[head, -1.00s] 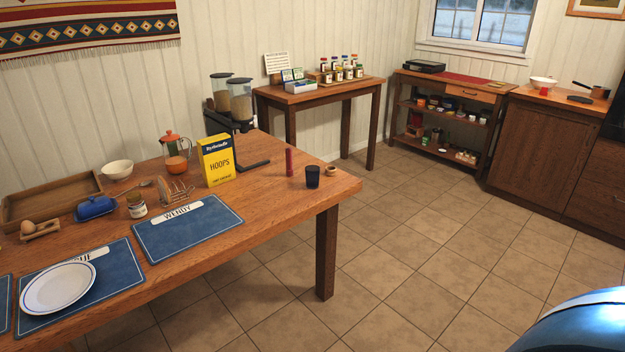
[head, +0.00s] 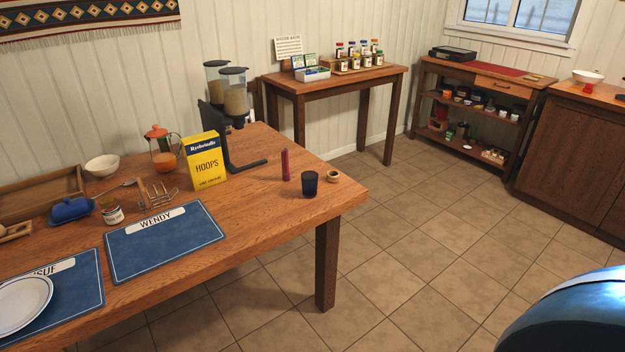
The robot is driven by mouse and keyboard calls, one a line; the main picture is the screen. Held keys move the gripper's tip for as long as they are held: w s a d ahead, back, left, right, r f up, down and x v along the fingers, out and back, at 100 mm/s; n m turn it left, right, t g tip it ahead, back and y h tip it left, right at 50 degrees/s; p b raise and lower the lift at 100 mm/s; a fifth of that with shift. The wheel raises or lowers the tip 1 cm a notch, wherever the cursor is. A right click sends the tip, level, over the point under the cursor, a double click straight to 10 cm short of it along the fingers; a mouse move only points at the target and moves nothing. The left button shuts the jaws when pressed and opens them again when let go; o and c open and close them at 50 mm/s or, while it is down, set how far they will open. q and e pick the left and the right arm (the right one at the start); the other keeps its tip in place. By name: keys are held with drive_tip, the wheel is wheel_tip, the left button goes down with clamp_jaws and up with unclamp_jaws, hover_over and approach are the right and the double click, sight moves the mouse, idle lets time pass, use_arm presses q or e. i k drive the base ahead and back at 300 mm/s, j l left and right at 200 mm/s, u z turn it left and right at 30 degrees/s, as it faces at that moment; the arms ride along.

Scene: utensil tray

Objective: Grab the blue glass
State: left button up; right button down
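The blue glass (head: 309,184) is a small dark blue tumbler. It stands upright near the right end of the wooden dining table (head: 262,215) in the head view. A dark red cylinder (head: 285,164) stands just behind it to the left, and a small wooden cup-like piece (head: 333,176) sits to its right. Neither of my grippers shows in the head view.
A yellow cereal box (head: 205,162) and a cereal dispenser (head: 236,130) stand left of the glass. A blue WENDY placemat (head: 165,243) lies on the table. A side table (head: 335,84) and shelf unit stand behind. Tiled floor (head: 420,240) is open right of the table.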

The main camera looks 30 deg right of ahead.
sight(309, 178)
drive_tip(key=i+l, duration=0.15)
drive_tip(key=l, duration=0.25)
drive_tip(key=i+l+u, duration=0.15)
drive_tip(key=l, duration=0.3)
drive_tip(key=i+l, duration=0.15)
drive_tip(key=l, duration=0.25)
drive_tip(key=i+l+u, duration=0.1)
drive_tip(key=l, duration=0.35)
drive_tip(key=i+l, duration=0.15)
drive_tip(key=l, duration=0.3)
drive_tip(key=u, duration=0.05)
